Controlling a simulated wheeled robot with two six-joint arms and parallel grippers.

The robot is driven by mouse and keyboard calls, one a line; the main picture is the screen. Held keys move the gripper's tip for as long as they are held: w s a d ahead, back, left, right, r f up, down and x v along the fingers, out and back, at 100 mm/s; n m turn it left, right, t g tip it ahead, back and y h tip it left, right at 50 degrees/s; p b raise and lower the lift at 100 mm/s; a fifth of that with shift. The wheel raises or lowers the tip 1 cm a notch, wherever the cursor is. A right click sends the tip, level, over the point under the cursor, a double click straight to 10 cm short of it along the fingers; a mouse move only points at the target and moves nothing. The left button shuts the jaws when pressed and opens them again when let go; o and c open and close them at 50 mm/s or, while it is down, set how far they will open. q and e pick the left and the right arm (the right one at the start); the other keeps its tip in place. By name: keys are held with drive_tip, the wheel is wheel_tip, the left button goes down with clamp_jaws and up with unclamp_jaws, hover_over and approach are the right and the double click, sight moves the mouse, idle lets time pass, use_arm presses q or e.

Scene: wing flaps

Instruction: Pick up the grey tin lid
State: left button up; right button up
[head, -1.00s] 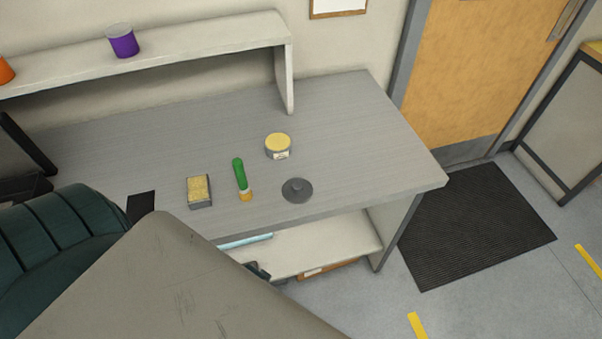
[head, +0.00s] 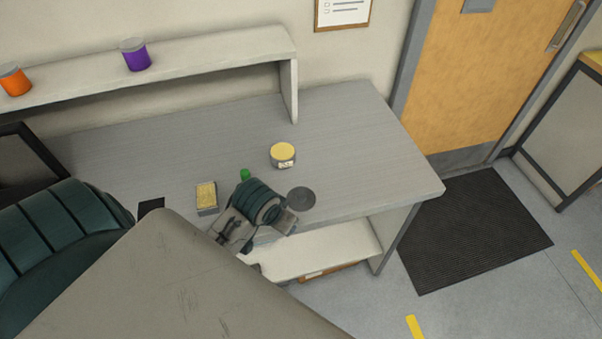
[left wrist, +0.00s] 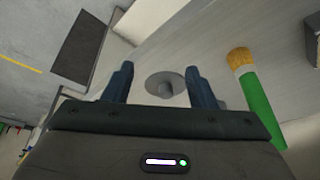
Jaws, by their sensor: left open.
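The grey tin lid (head: 301,198) is a flat round disc with a small knob, lying on the grey desk near its front edge. My left gripper (head: 287,221) is just in front of the lid at the desk edge; its fingers are hard to make out in the head view. In the left wrist view the gripper (left wrist: 160,68) is open, with the lid (left wrist: 174,80) beyond and between its two dark fingers, and nothing held. A round tin with a yellow top (head: 283,155) stands behind the lid. My right gripper is not in view.
A green-handled brush (left wrist: 258,110) lies beside the lid, mostly hidden by my left arm in the head view. A yellow-topped block (head: 206,197) lies left of it. The desk (head: 370,150) is clear to the lid's right. A shelf (head: 200,58) holds orange and purple pots.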

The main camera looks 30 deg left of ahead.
use_arm(q)
approach(301, 194)
drive_tip(key=s+r, duration=0.1)
drive_tip(key=r, duration=0.1)
drive_tip(key=shift+n, duration=0.5)
drive_tip(key=p+x, duration=0.1)
drive_tip(key=x, duration=0.4)
drive_tip(key=shift+w+f, duration=0.15)
drive_tip(key=shift+w+f+p, duration=0.2)
drive_tip(key=shift+f+p, duration=0.3)
drive_tip(key=shift+p, duration=0.1)
drive_tip(key=p+x, duration=0.1)
drive_tip(key=x, duration=0.2)
drive_tip(key=shift+f+p, duration=0.2)
drive_tip(key=shift+p, duration=0.15)
drive_tip(key=shift+w+f, duration=0.25)
drive_tip(key=shift+f, duration=0.3)
drive_tip(key=c, duration=1.1)
drive_tip(key=shift+o, duration=0.2)
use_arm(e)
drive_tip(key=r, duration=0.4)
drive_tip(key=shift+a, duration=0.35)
